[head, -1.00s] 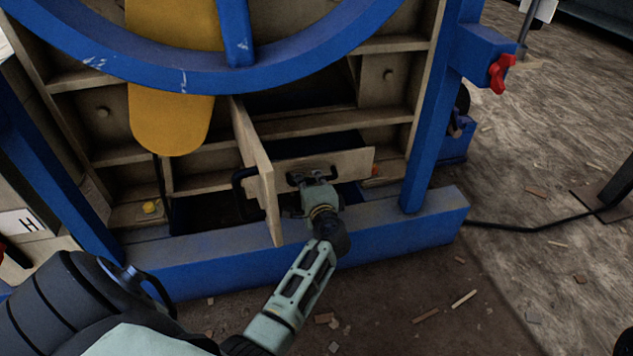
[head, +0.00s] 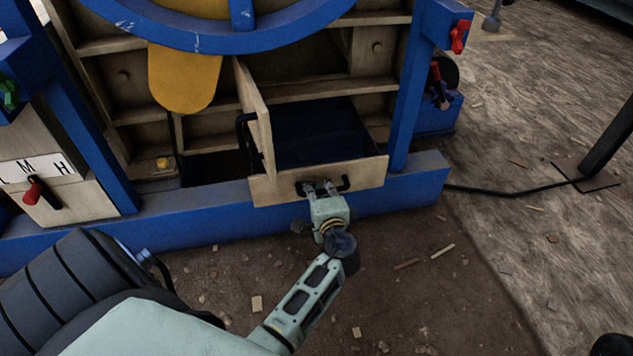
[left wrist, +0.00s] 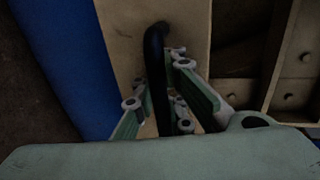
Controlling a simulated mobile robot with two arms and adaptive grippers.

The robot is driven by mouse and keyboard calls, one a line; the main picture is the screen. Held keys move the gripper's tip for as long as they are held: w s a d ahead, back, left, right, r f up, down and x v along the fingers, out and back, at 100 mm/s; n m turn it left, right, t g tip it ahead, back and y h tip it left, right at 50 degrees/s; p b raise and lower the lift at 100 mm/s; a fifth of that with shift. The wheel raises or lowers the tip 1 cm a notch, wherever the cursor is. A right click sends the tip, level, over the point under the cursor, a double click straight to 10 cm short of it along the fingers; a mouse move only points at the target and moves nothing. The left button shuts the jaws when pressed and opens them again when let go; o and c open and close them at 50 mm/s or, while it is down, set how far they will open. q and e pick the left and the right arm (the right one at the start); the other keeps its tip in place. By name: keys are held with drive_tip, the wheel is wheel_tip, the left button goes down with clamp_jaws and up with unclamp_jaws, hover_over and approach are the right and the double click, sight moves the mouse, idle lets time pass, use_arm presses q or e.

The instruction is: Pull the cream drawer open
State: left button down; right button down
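The cream drawer (head: 365,175) stands pulled out of the lower part of the blue-framed machine, its dark inside (head: 320,135) showing from above. Its black handle (head: 345,183) is on the front panel. My left gripper (head: 320,188) is at this handle, in front of the panel. In the left wrist view the black handle (left wrist: 155,50) runs between the two fingers of my left gripper (left wrist: 160,88), which are shut around it. The contact itself is partly in shadow. My right gripper is in neither view.
An open cream door (head: 256,110) with a black handle stands upright just left of the drawer. The blue base beam (head: 200,215) runs below. A yellow part (head: 185,75) hangs above left. The brown floor in front holds only small chips.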

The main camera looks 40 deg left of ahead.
use_arm(q)
drive_tip(key=shift+r, duration=0.25)
drive_tip(key=c, duration=2.2)
unclamp_jaws()
drive_tip(key=o, duration=0.4)
drive_tip(key=shift+o, duration=0.2)
drive_tip(key=shift+s+d+f, duration=0.1)
drive_tip(key=shift+d, duration=0.05)
drive_tip(key=v, duration=0.7)
drive_tip(key=shift+s, duration=0.1)
